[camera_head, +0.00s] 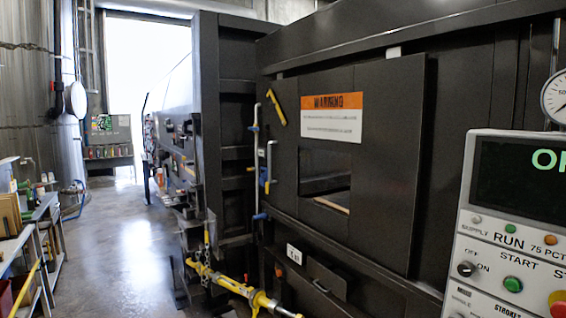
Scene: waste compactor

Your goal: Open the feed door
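The feed door appears to be the large dark panel (388,165) on the front of the black compactor. It carries an orange and white warning sign (332,130) and has a small window (325,172) below the sign. The panel looks shut. A yellow handle-like bar (277,107) sits tilted at the panel's upper left. Upright metal rods (256,150) with blue ends run along its left side. Neither of my grippers is in view.
A control panel (505,235) with buttons and a screen stands at the right front, with a gauge (557,97) above it. A yellow strut (235,286) juts out low in front of the compactor. A workbench (45,207) lines the left. Open floor (120,240) lies between.

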